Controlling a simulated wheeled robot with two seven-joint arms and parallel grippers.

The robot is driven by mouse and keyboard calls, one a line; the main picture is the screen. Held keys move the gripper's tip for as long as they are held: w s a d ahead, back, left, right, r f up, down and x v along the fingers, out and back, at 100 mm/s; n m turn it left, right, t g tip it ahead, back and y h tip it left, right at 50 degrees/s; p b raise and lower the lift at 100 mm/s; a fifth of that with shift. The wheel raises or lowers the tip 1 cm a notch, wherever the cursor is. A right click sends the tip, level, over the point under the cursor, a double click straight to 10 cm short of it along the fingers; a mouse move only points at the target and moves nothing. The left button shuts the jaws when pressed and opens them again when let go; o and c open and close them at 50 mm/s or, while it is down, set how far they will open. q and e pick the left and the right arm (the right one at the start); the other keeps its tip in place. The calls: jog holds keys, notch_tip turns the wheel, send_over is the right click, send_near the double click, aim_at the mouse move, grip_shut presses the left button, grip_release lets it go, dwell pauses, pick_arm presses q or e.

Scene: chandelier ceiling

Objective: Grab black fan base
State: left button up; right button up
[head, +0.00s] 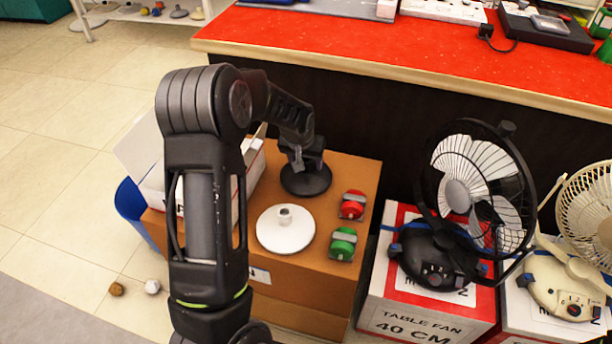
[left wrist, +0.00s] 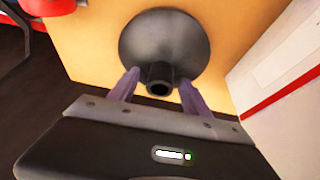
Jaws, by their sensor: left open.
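The black fan base (head: 306,182) is a round disc with a short stem, lying on the brown cardboard box (head: 349,173) near its back edge. It also shows in the left wrist view (left wrist: 165,38), its hollow stem pointing toward the camera. My left gripper (head: 303,163) is over the black base and hides part of it in the head view. In the left wrist view its two open fingers (left wrist: 158,82) stand on either side of the stem, with gaps between. My right gripper is in neither view.
A white fan base (head: 286,229), a red item (head: 353,204) and a green item (head: 343,243) share the box top. An open white carton (head: 252,163) stands left of the black base. A red counter (head: 400,48) is behind. A black fan (head: 440,255) sits on a box at right.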

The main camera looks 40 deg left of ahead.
pick_arm(q)
jog(key=shift+c, duration=0.4)
grip_shut()
dwell(0.6)
jog(key=shift+r, duration=0.1)
dwell(0.7)
